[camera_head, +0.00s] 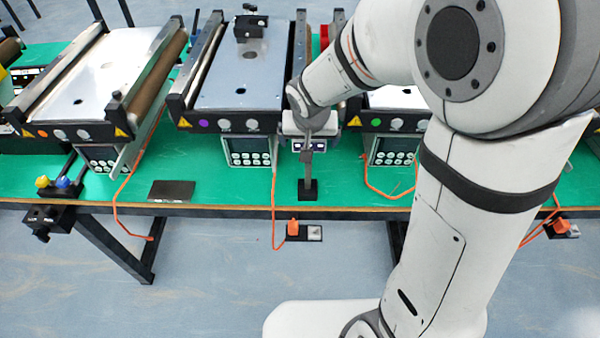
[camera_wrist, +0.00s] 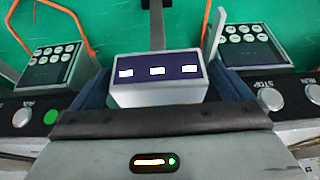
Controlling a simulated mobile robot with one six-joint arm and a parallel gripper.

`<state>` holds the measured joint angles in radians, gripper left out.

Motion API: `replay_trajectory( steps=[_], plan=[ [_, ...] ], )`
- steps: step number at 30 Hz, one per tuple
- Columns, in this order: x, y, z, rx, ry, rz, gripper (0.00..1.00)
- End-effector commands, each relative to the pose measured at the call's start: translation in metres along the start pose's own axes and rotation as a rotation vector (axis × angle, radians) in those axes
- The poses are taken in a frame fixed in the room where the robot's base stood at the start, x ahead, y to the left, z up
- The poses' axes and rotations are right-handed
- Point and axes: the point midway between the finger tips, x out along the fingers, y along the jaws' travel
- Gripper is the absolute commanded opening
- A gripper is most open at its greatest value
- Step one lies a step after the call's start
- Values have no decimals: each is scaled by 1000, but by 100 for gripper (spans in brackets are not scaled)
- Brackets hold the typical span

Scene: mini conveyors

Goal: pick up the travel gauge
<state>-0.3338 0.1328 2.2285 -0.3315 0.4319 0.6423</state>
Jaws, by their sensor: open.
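The travel gauge appears to be the thin grey bar with a black foot (camera_head: 307,189) near the front edge of the green table. In the wrist view its grey bar (camera_wrist: 157,28) runs up to the top edge, and its lower end is hidden behind a small display box. My gripper (camera_head: 311,124) is open at the end of the arm, above the gap between two conveyors and close to the bar's upper end. The head view shows the gripper small and partly merged with the bar. I cannot tell whether they touch.
The display box (camera_wrist: 157,80) has three white readouts and stands between two keypad units (camera_head: 250,150) (camera_head: 395,147). Conveyors (camera_head: 240,75) flank my gripper closely. A dark plate (camera_head: 172,191) lies left on the table. Orange cables (camera_head: 274,205) hang over the front edge.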

Motion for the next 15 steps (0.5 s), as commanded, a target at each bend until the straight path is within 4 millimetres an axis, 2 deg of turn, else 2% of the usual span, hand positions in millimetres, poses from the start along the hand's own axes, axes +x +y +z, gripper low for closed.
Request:
replay_trajectory(
  steps=[4, 11, 15],
  plan=[
    [12, 0, 0, -1, -1, 0, 98],
    [13, 0, 0, 0, 0, 0, 98],
    [13, 1, 0, 1, 0, 0, 88]
  ],
)
